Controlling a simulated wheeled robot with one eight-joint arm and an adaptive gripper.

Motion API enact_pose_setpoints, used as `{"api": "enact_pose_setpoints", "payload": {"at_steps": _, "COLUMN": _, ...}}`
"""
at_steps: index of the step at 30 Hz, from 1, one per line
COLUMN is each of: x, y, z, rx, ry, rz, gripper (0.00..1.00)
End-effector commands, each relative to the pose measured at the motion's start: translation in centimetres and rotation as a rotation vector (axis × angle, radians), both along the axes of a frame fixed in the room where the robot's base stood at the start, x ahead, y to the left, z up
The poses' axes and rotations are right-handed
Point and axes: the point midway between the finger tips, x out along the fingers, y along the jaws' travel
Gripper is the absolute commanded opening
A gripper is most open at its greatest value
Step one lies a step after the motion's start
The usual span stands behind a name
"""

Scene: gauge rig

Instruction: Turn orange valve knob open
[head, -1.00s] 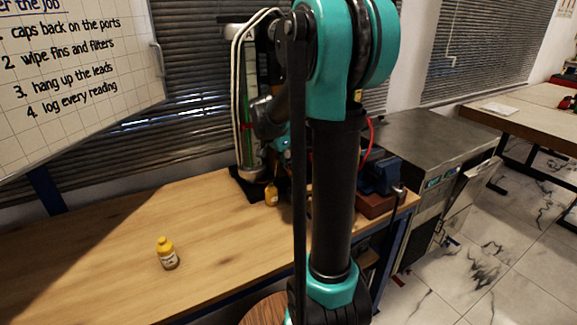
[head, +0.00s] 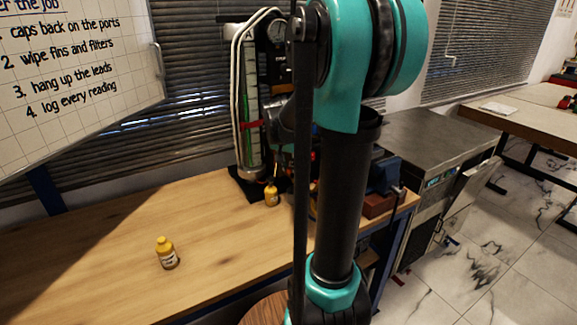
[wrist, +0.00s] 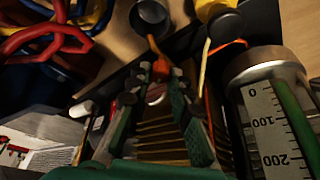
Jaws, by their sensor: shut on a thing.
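In the wrist view the orange valve knob (wrist: 159,68) is between the tips of my gripper (wrist: 157,83). The green and black fingers close on it, and its orange arm points up in the picture. Part of the knob is hidden by the fingertips. A clear tube with a white scale (wrist: 275,125) stands just right of the fingers. In the head view the gauge rig stands at the back of the bench, with its tube (head: 251,110) and round gauge (head: 277,30) showing. My arm hides the knob and most of the gripper there.
A blue vise (head: 383,177) is at the bench's right end. Red and blue cables (wrist: 55,38) lie upper left in the wrist view.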

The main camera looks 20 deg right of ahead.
Motion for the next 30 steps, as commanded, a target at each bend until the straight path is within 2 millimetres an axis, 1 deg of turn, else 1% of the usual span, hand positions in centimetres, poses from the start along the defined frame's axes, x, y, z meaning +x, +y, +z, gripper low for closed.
{"api": "enact_pose_setpoints", "payload": {"at_steps": 9, "x": -0.09, "y": -0.26, "z": 0.04, "rx": 0.001, "ry": -0.002, "rz": 0.297, "gripper": 0.0}}
{"api": "enact_pose_setpoints", "payload": {"at_steps": 18, "x": -0.12, "y": -0.39, "z": 0.03, "rx": 0.001, "ry": -0.001, "rz": 0.554, "gripper": 0.0}}
{"api": "enact_pose_setpoints", "payload": {"at_steps": 24, "x": -0.09, "y": -0.44, "z": 0.03, "rx": -0.001, "ry": -0.001, "rz": 0.679, "gripper": 0.0}}
{"api": "enact_pose_setpoints", "payload": {"at_steps": 30, "x": -0.09, "y": -0.48, "z": 0.02, "rx": 0.0, "ry": 0.0, "rz": 0.754, "gripper": 0.0}}
